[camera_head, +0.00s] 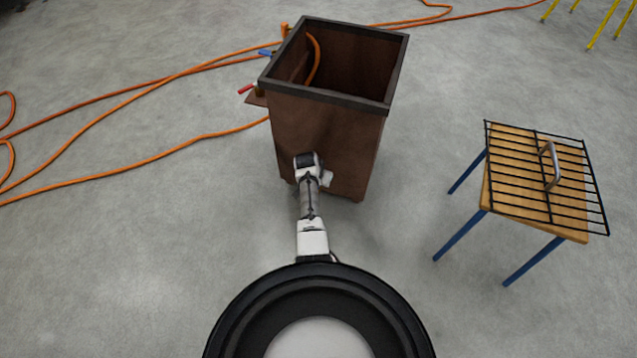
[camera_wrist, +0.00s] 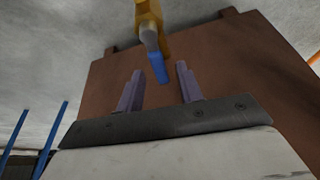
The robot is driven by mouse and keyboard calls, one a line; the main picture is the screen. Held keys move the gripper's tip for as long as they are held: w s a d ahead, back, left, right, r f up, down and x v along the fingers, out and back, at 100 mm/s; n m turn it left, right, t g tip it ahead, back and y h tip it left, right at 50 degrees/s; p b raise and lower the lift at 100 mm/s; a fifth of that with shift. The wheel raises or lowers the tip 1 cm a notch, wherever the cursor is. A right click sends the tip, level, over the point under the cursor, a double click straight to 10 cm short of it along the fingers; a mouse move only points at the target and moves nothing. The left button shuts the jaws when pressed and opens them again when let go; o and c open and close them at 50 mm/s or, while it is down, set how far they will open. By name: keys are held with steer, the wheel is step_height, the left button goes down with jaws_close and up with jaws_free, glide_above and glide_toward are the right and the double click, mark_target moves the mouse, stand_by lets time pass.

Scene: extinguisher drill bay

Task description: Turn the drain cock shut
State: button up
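The drain cock (camera_wrist: 149,16) shows at the top of the wrist view as a brass-yellow body with a blue lever (camera_wrist: 155,55). It sits by the edge of the brown tank wall that has small feet. My gripper (camera_wrist: 159,70) is open, with its two grey-purple fingers apart. In the picture the lever's tip lies between the fingertips; I see no contact, and the depth is hard to tell. In the head view my arm reaches the near lower wall of the brown tank (camera_head: 325,130). My fingers and this cock are hidden there.
On the tank's left side are a blue handle (camera_head: 266,52) and a red handle (camera_head: 246,88). Orange hoses (camera_head: 130,160) lie over the floor at left. A small blue-legged table (camera_head: 505,200) with a black grate (camera_head: 570,180) stands at right. Floor between is clear.

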jaws_close()
stand_by(0.3)
stand_by(0.4)
steer(key=shift+s+d+m+g+h+b, duration=0.4)
steer(key=shift+s+m+g+b, duration=0.5)
steer(key=shift+m, duration=1.85)
steer(key=shift+s+d+m+g+h+b, duration=0.35)
steer(key=shift+s+m+g+b, duration=0.5)
steer(key=shift+m, duration=1.95)
steer(key=shift+s+d+m+g+h+b, duration=0.25)
steer(key=shift+s+m+g+h+b, duration=0.6)
steer(key=shift+m, duration=1.9)
steer(key=shift+w+y+b, duration=0.2)
steer(key=shift+y+b, duration=0.2)
steer(key=shift+b, duration=0.05)
